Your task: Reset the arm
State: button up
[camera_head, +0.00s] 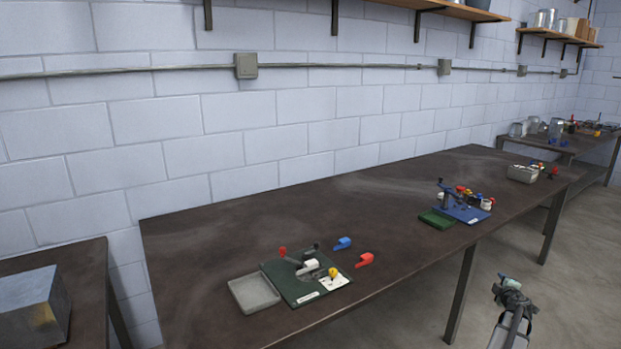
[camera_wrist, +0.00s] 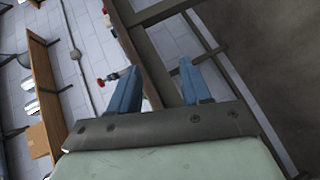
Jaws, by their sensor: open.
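My gripper (camera_head: 507,283) shows at the lower right of the head view, over the floor in front of the long workbench and apart from it. In the wrist view my gripper (camera_wrist: 155,85) shows two blue fingers spread apart, with nothing held between them. The wrist view is tilted and takes in the wall, a shelf and the underside and legs of a bench. The fingertips touch nothing that I can see.
The long dark workbench (camera_head: 400,205) bears a green fixture (camera_head: 300,290), a grey tray (camera_head: 254,293), a blue fixture (camera_head: 466,212) and a metal bin (camera_head: 522,174). Red and blue pieces lie near the green fixture. A metal box (camera_head: 30,308) stands at left. Floor in front is clear.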

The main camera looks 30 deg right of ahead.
jog(key=w+a+f+m+g, duration=0.1)
jog(key=w+a+f+m, duration=0.1)
jog(key=w+a+f, duration=0.75)
jog(key=w+a+f+m+g, duration=0.15)
jog(key=w+a+f, duration=0.5)
jog(key=a, duration=0.65)
jog(key=w+a+f+m+g+y, duration=0.1)
jog(key=a+f+m+y, duration=0.1)
jog(key=a+f, duration=0.65)
jog(key=w+a+f+m+g+y, duration=0.15)
jog(key=a+f, duration=0.25)
jog(key=a, duration=1)
jog(key=s+a+f+g+y, duration=0.1)
jog(key=s+a+f+g, duration=0.2)
jog(key=a, duration=0.5)
jog(key=s+a+f+y, duration=0.1)
jog(key=s+a+f, duration=0.25)
jog(key=a, duration=0.45)
jog(key=s+a+f+g+y, duration=0.2)
jog(key=s+a, duration=0.2)
jog(key=a, duration=0.4)
jog(key=s+a+n+g+y, duration=0.1)
jog(key=s+a+g+y, duration=0.2)
jog(key=s+a, duration=1.7)
jog(key=a+g, duration=0.1)
jog(key=g, duration=0.2)
jog(key=shift+s+a+r+y, duration=0.15)
jog(key=shift+s+r+y, duration=0.1)
jog(key=shift+y, duration=0.1)
